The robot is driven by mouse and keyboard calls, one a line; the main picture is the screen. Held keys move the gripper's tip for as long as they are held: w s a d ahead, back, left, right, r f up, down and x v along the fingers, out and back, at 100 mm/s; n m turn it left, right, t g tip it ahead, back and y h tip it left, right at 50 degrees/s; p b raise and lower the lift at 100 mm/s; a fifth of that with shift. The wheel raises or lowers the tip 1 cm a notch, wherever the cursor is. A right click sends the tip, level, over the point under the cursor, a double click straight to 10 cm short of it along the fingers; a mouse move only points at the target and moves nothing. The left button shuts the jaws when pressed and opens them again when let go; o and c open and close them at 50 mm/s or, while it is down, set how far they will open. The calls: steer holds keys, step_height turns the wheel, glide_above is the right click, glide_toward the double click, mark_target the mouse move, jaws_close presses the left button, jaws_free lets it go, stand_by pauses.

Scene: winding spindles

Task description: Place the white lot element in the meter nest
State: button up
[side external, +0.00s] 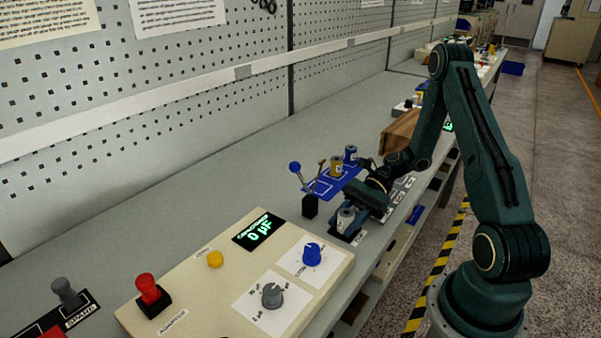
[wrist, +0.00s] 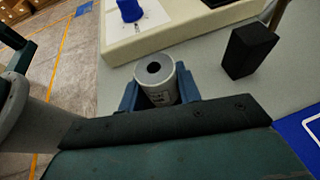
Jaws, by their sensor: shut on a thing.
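The white lot element (wrist: 158,88) is a pale grey-white cylinder with a dark hole in its top and small print on its side. My gripper (wrist: 160,95) is shut on it in the wrist view, one blue finger on each side, and it looks upright. In the side external view the element (side external: 346,214) shows between the fingers of my gripper (side external: 352,212), low over the bench beyond the meter panel. A dark-and-white plate (side external: 352,238) lies just below it. I cannot tell whether they touch, and I cannot make out the meter nest clearly.
The cream meter panel (side external: 210,283) carries a display (side external: 258,230) reading 0 µF and several knobs. Yellow (side external: 337,166) and blue (side external: 351,154) cylinders stand on a blue mat (side external: 322,186) behind.

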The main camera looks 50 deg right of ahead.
steer(key=shift+f, duration=0.1)
steer(key=o, duration=1.1)
steer(key=shift+o, duration=0.2)
steer(key=shift+v, duration=6)
